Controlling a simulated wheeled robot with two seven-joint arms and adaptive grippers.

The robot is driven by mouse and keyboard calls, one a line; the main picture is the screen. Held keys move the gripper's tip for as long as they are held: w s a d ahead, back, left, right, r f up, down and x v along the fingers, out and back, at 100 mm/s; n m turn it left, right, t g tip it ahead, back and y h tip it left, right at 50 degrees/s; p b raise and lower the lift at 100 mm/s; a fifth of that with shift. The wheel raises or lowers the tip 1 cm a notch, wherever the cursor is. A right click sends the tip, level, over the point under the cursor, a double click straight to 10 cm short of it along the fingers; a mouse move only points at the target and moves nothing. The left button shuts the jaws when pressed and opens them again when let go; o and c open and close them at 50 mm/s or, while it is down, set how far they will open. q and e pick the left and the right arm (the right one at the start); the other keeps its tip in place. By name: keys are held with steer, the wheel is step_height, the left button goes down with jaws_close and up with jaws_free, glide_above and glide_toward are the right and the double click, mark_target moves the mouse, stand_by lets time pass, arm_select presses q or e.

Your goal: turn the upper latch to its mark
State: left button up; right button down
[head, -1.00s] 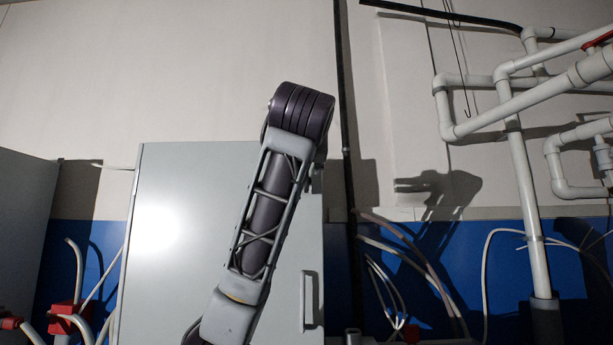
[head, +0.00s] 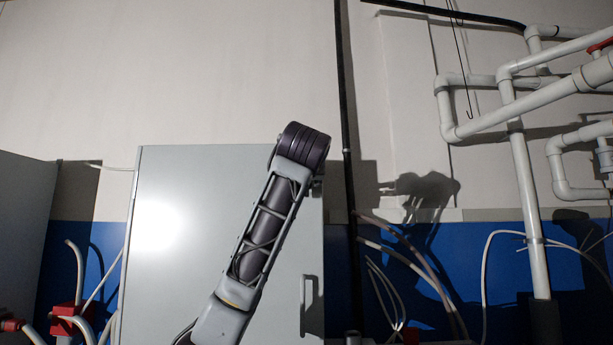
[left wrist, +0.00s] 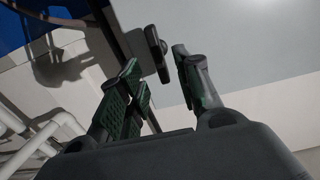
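The grey cabinet (head: 210,210) stands at the centre of the head view, with a vertical handle (head: 304,305) low on its right side. In the left wrist view a dark latch (left wrist: 156,54) sits near the edge of the cabinet face (left wrist: 235,45). My left gripper (left wrist: 158,84) is open, its two green-padded fingers apart. The latch appears just beyond the fingertips, between them in the picture; I see no clear contact. Its mark cannot be made out. An arm of mine covers part of the cabinet's right side in the head view. My right gripper is not in view.
White pipes (head: 525,190) run along the wall at the right. A dark vertical conduit (head: 347,120) passes beside the cabinet. Loose cables (head: 420,265) hang right of it. Red fittings with cables (head: 68,322) are at the lower left. The wall above the cabinet is bare.

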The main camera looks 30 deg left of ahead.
arm_select(q)
steer(key=shift+p+x, duration=0.75)
steer(key=shift+x, duration=1.75)
jaws_close()
